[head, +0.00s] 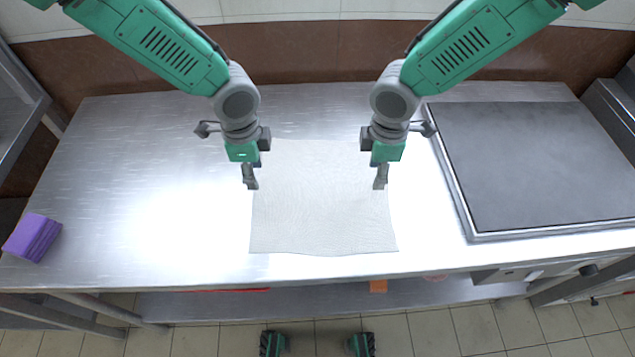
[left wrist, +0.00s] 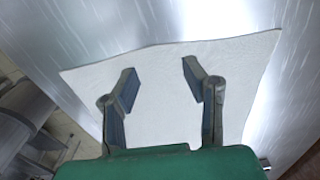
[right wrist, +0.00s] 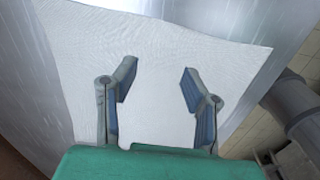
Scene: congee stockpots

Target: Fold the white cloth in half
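The white cloth (head: 322,220) lies flat and spread out on the steel table; its upper part reaches between my two arms. My left gripper (head: 250,180) is over the cloth's left edge in the head view. In the left wrist view its fingers (left wrist: 158,84) are apart with cloth (left wrist: 160,125) showing between them. My right gripper (head: 381,180) is at the cloth's right edge. In the right wrist view its fingers (right wrist: 157,80) are apart, with only cloth (right wrist: 150,38) behind them. Whether either fingertip touches the cloth cannot be told.
The steel table (head: 120,150) is clear to the left of the cloth. A purple folded item (head: 33,237) sits at its left front corner. A large dark flat griddle-like plate (head: 540,165) takes up the right side. An orange item (head: 378,286) shows on the shelf below.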

